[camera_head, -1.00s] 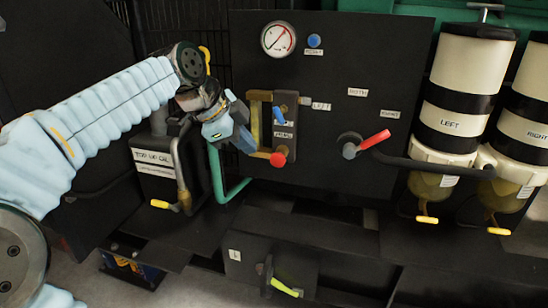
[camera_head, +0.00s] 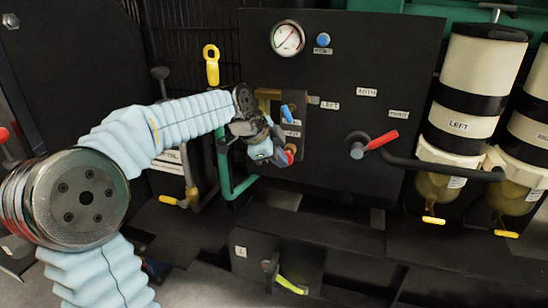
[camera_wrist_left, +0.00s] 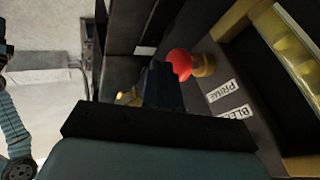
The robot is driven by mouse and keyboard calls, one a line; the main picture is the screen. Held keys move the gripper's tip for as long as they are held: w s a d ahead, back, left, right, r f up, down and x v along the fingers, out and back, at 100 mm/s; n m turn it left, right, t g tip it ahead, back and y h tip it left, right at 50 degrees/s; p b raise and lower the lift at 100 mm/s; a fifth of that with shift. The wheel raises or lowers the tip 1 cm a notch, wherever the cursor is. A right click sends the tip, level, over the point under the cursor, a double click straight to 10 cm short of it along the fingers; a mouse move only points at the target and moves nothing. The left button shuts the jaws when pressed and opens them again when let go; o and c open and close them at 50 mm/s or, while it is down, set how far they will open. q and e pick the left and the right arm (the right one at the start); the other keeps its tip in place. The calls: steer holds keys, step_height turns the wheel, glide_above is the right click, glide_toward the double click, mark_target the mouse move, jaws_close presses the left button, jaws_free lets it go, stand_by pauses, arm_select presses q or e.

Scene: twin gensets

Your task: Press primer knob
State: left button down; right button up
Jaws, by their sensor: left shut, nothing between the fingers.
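The primer knob is a small red ball (camera_head: 291,148) on a brass stem, low on the black panel. In the left wrist view the red knob (camera_wrist_left: 179,63) sits by a label reading PRIME. My left gripper (camera_head: 284,159) is shut and empty, right at the knob and covering part of it in the head view. In the left wrist view the dark shut fingertips (camera_wrist_left: 160,72) lie just left of the knob. I cannot tell whether they touch it. My right gripper is not in view.
A blue lever (camera_head: 288,114) is above the knob. A red-handled selector lever (camera_head: 381,140) is to the right on the panel, near the filter canister (camera_head: 463,100) marked LEFT. A gauge (camera_head: 287,39) is above. A green pipe (camera_head: 226,170) runs below my left forearm.

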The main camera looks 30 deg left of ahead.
arm_select(q)
steer(key=shift+w+a, duration=0.1)
steer(key=shift+w, duration=0.1)
